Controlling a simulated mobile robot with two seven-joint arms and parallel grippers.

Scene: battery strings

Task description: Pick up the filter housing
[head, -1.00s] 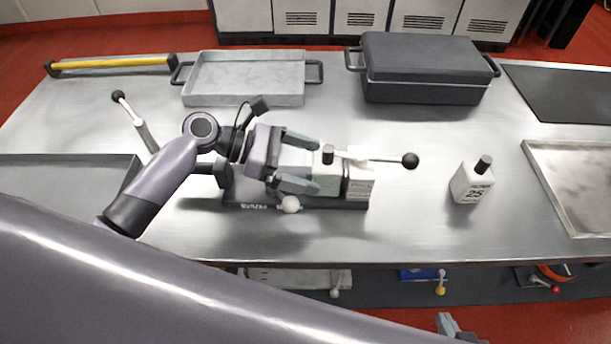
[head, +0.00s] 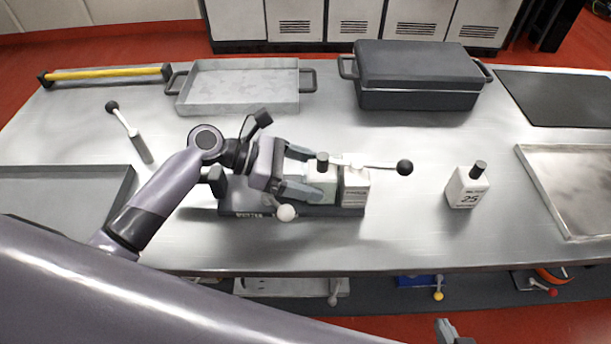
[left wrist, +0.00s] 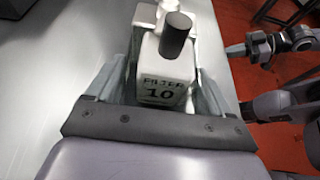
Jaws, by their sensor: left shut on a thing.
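The filter housing (head: 321,186) is a pale block with a black knob on top. It stands on a dark base (head: 345,211) on the bench. In the left wrist view the housing (left wrist: 163,78) reads "FILTER 10" and sits between my fingers. My left gripper (head: 308,172) comes from the left and is shut on the housing, one finger on each side. The fingers partly cover it in the head view. A grey tip, seemingly my right gripper (head: 450,331), shows at the bottom edge; its jaws are not clear.
A white block (head: 355,190) stands just right of the housing, with a black-ended lever (head: 385,166) above. A "25" block (head: 467,190) stands further right. A shallow tray (head: 240,88) and a dark case (head: 418,82) are at the back. Open bench lies between.

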